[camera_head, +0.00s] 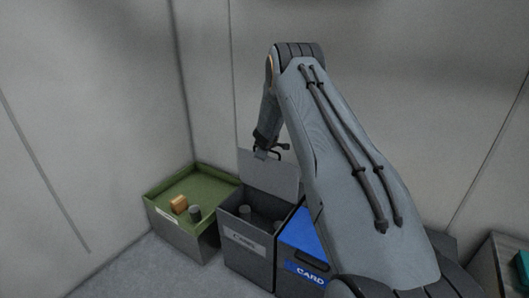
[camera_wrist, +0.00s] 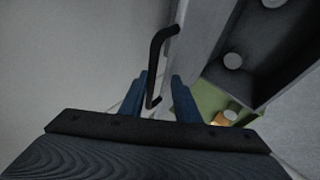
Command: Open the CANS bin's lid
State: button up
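The CANS bin (camera_head: 247,244) is the dark grey box in the middle of the row, with a white label on its front. Its grey lid (camera_head: 272,176) stands raised, about upright, at the back of the bin, so the inside shows. My gripper (camera_head: 268,150) is at the lid's upper edge, small and partly hidden in the head view. In the wrist view its two blue fingers (camera_wrist: 162,92) stand apart on either side of the black lid handle (camera_wrist: 156,60), with visible gaps. The handle's lower end is between them.
Grey cans (camera_head: 245,212) stand inside the bin. Left is an open green-lined bin (camera_head: 170,212) holding an orange-brown block (camera_head: 179,204) and a grey can (camera_head: 195,214). Right is a blue-lidded CARD bin (camera_head: 303,245), partly behind my arm. Walls stand close behind.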

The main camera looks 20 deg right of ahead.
jog(key=b+v, duration=0.1)
jog(key=v, duration=0.6)
jog(key=shift+s+r, duration=0.25)
jog(key=shift+s, duration=0.05)
jog(key=shift+a, duration=0.1)
dwell(0.4)
